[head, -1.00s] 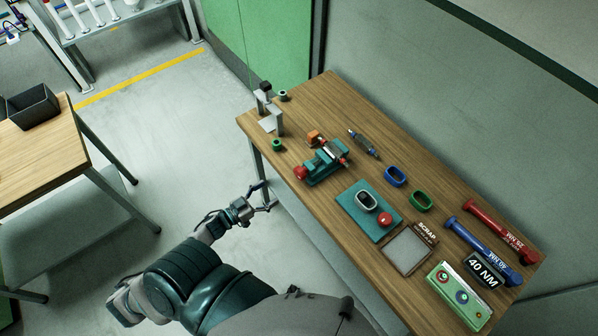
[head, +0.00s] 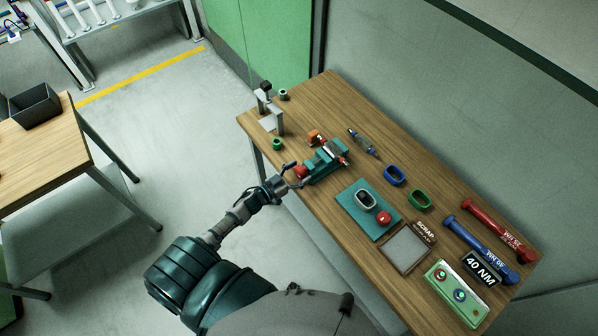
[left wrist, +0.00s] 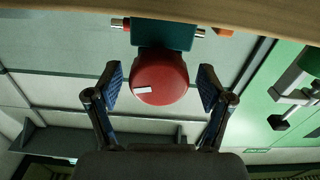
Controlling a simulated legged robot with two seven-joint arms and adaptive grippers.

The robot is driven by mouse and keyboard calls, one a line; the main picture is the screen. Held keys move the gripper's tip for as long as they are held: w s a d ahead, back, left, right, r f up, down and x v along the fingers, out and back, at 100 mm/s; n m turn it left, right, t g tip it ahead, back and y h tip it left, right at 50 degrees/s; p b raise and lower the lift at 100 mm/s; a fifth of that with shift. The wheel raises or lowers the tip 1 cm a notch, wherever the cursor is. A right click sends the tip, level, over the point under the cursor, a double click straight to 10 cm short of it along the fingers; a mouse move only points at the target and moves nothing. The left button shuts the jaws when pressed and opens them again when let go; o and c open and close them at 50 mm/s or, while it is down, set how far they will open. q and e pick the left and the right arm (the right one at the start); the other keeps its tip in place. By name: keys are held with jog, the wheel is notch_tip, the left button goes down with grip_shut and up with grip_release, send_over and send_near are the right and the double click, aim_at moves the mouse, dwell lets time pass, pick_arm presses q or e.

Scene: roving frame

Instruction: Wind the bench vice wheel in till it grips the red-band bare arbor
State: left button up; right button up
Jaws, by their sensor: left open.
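The teal bench vice (head: 324,164) stands at the bench's near edge, with its red wheel (head: 301,171) facing my left arm. A bare metal arbor with red on it (head: 341,153) lies across the vice jaws; whether the jaws touch it is too small to tell. My left gripper (head: 291,174) is open at the wheel. In the left wrist view the wheel (left wrist: 160,85), with a white mark, sits between the spread fingers (left wrist: 160,74), with gaps showing at both sides. The arbor's ends stick out beyond the teal body (left wrist: 165,34). My right gripper is not in view.
A blue-banded arbor (head: 362,142) lies behind the vice. A metal stand (head: 270,112) is to the left. A teal pad (head: 352,205), scrap tray (head: 428,247), blue ring (head: 394,174), green ring (head: 419,198) and torque tools (head: 480,238) lie to the right.

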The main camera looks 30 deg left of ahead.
pick_arm(q)
jog(key=c, duration=1.2)
jog(key=shift+o, duration=0.2)
jog(key=shift+m, duration=0.3)
jog(key=m, duration=0.4)
jog(key=shift+m, duration=0.3)
jog(key=m, duration=0.2)
jog(key=m+b, duration=0.1)
jog(key=m, duration=0.2)
jog(key=shift+s+d+f+m, duration=0.1)
jog(key=shift+d+m, duration=0.05)
jog(key=shift+m, duration=0.15)
jog(key=o, duration=1.2)
jog(key=shift+c, duration=0.2)
